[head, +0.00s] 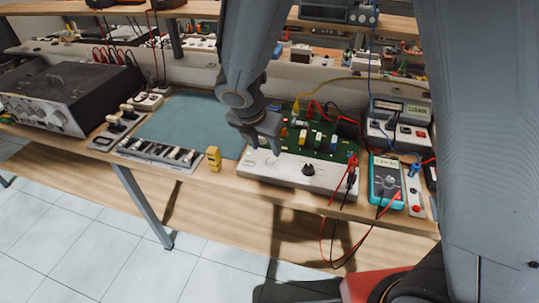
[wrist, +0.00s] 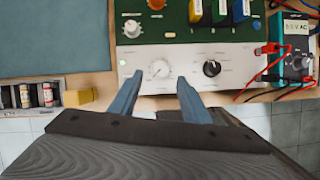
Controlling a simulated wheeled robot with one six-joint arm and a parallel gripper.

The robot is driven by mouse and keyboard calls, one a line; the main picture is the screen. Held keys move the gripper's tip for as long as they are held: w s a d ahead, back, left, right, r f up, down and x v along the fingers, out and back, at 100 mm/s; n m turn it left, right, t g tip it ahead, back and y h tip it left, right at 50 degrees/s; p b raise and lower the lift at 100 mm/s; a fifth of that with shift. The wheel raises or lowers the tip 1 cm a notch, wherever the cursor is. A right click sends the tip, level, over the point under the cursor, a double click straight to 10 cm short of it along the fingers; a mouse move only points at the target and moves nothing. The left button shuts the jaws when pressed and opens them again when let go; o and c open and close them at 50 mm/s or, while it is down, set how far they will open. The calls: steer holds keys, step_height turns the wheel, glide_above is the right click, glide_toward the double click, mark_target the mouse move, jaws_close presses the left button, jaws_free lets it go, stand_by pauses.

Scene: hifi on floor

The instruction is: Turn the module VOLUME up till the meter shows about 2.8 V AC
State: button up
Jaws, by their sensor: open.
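The module is a green circuit board (head: 318,138) with a white front panel (head: 275,172); the panel also shows in the wrist view (wrist: 245,62). The panel carries a pale round knob (wrist: 159,69) and a black knob (wrist: 211,68), also seen in the head view (head: 308,169). The knob labels are too small to read. My gripper (wrist: 160,77) is open, its fingertips to either side of the pale knob; contact cannot be told. The teal meter (head: 386,180) shows a blurred V AC reading in the wrist view (wrist: 295,62).
Red and black leads run from the panel's right end to the meter and hang over the bench edge. A yellow block (head: 214,158) stands left of the module, beside a tray of parts (head: 160,152). A green mat (head: 190,120) lies clear behind them.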

mark_target(271, 158)
steer(key=x, duration=0.6)
steer(key=shift+d+f+b, duration=0.1)
steer(key=shift+f+b, duration=0.15)
steer(key=shift+b, duration=0.05)
steer(key=c, duration=1)
steer(key=shift+c, duration=0.2)
